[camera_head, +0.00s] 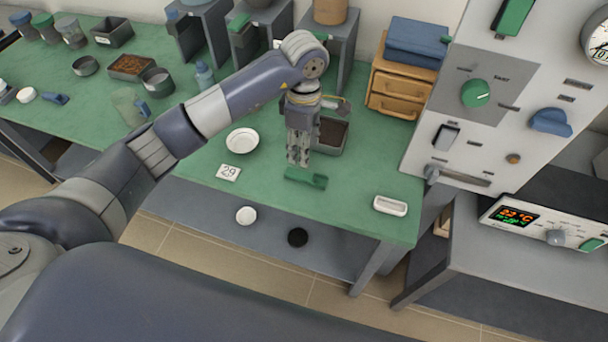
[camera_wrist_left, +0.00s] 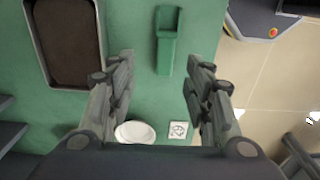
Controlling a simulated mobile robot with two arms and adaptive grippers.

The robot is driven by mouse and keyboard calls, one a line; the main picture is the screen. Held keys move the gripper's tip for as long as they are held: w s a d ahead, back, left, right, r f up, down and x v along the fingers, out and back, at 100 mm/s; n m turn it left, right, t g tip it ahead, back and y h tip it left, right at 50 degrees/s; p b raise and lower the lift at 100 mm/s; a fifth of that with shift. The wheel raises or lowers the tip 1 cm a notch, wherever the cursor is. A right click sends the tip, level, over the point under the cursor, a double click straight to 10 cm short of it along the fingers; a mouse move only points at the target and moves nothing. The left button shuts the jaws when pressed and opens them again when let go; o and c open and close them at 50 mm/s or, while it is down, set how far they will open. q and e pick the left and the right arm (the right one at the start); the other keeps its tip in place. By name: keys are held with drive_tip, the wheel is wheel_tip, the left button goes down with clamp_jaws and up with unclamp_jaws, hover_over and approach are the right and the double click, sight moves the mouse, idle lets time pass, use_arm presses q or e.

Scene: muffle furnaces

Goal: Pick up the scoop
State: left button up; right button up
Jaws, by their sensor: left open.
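The green scoop (camera_head: 306,178) lies on the green table near its front edge. My left gripper (camera_head: 298,160) points down just above and behind it in the head view. In the left wrist view the scoop (camera_wrist_left: 168,42) lies lengthwise, its narrow end toward the gap between the two fingers. My left gripper (camera_wrist_left: 160,80) is open there, with nothing between its fingertips. The scoop looks free of the fingers. My right gripper is not in view.
A grey tray with dark contents (camera_head: 331,135) stands behind the scoop. A white dish (camera_head: 242,140) and a card marked 29 (camera_head: 228,172) lie to the left. A small white boat (camera_head: 390,205) lies to the right, near the table edge. A furnace panel (camera_head: 480,90) rises at the right.

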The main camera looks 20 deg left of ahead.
use_arm(q)
hover_over(300, 173)
drive_tip(key=f, duration=0.4)
drive_tip(key=shift+w+d+f+p, duration=0.1)
drive_tip(key=shift+w+d+p, duration=0.15)
drive_tip(key=shift+d+p, duration=0.1)
drive_tip(key=f, duration=0.1)
drive_tip(key=f+p, duration=0.1)
drive_tip(key=f, duration=0.1)
drive_tip(key=f+p, duration=0.1)
drive_tip(key=shift+s+a+f, duration=0.3)
drive_tip(key=shift+s+a, duration=0.1)
drive_tip(key=shift+w+f, duration=0.1)
drive_tip(key=shift+f, duration=0.15)
drive_tip(key=c, duration=1)
